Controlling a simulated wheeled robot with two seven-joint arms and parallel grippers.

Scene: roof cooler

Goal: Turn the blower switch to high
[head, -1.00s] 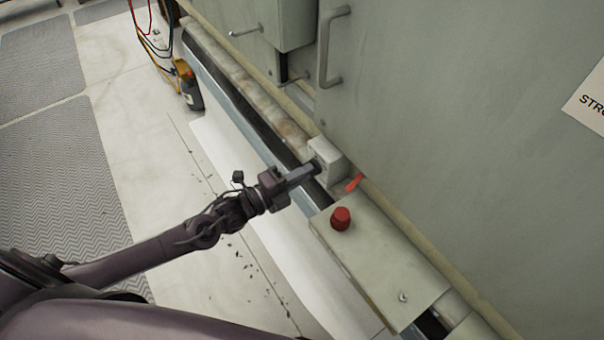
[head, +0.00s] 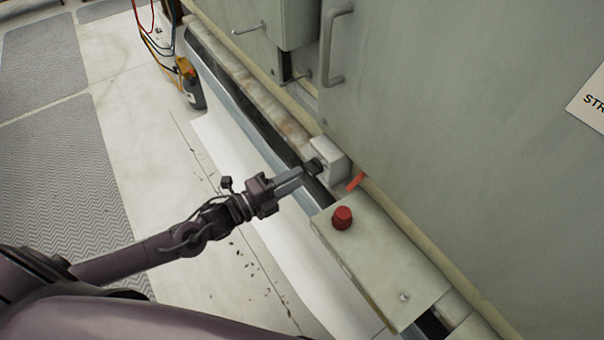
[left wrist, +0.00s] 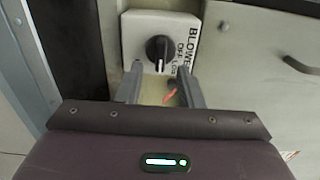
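The blower switch is a black rotary knob (left wrist: 157,48) with a white pointer line, on a pale box (left wrist: 140,22) lettered BLOWER, OFF and LO; the rest of the lettering is cut off or hidden. In the left wrist view the pointer line faces down toward my gripper. In the head view the box (head: 333,160) sits on the ledge, with the knob (head: 313,166) facing my arm. My left gripper (head: 302,176) points at the knob. Its two fingers (left wrist: 160,72) are apart, just short of the knob and empty. My right gripper is not in view.
A red lever (head: 356,181) sits just right of the switch box. A panel box with a red button (head: 342,217) lies nearer. A large grey-green cabinet (head: 450,130) with a handle stands behind. The floor left of the ledge is mostly clear.

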